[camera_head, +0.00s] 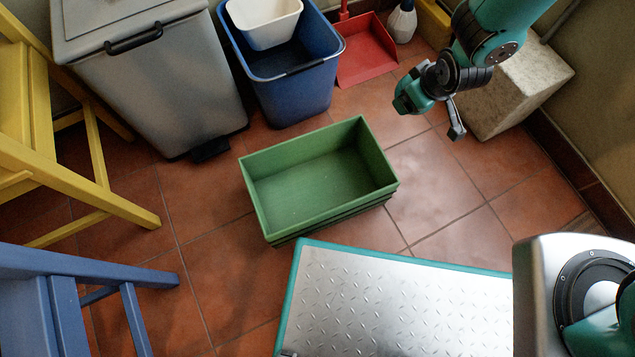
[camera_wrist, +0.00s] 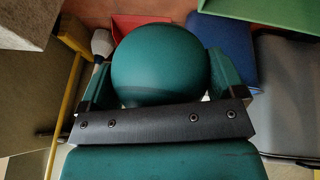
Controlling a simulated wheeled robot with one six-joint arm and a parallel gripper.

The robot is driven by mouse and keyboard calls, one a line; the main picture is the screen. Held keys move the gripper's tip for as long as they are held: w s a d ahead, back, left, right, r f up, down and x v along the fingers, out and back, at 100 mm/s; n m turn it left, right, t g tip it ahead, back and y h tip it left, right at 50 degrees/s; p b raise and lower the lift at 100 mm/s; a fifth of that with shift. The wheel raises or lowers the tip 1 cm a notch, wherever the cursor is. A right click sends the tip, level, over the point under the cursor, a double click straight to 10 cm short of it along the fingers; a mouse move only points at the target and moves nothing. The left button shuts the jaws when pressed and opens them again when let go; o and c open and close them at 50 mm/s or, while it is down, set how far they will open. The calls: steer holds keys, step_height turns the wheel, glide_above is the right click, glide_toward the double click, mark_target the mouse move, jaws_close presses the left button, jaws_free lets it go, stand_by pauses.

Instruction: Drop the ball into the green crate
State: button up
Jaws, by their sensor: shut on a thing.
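The ball (camera_wrist: 160,62) is dark teal and round. In the wrist view it sits between the two teal fingers of my gripper (camera_wrist: 160,78), which is shut on it. In the head view my gripper (camera_head: 430,103) hangs at the upper right, to the right of and beyond the green crate; I cannot clearly pick out the ball there. The green crate (camera_head: 335,208) stands on the floor in the middle of the head view, open at the top and empty. A green piece, likely the crate (camera_wrist: 270,14), shows at the top right of the wrist view.
A blue bin (camera_head: 292,97) with a white tub (camera_head: 265,22) stands behind the crate, beside a grey pedal bin (camera_head: 155,85). A red dustpan (camera_head: 367,52) and a stone block (camera_head: 510,90) are at the back. Yellow and blue chairs stand left. Tiled floor right of the crate is clear.

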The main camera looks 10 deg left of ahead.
steer(key=s+a+f+n+g+y+b, duration=0.25)
steer(key=s+a+f+n, duration=0.3)
steer(key=a, duration=0.35)
steer(key=s+a+f+n+g+y+b, duration=0.1)
steer(key=s+a+f+n+b, duration=0.2)
steer(key=s+a+f+n, duration=0.35)
steer(key=f+b, duration=0.1)
steer(key=a+f+b, duration=0.1)
steer(key=f+b, duration=0.2)
steer(key=b, duration=0.1)
steer(key=shift+s+a+f, duration=0.25)
steer(key=o, duration=0.7)
steer(key=shift+c, duration=0.2)
steer(key=shift+r, duration=0.1)
steer(key=p+v, duration=0.8)
steer(key=v, duration=0.9)
steer(key=shift+r+p, duration=0.2)
steer(key=shift+p, duration=0.15)
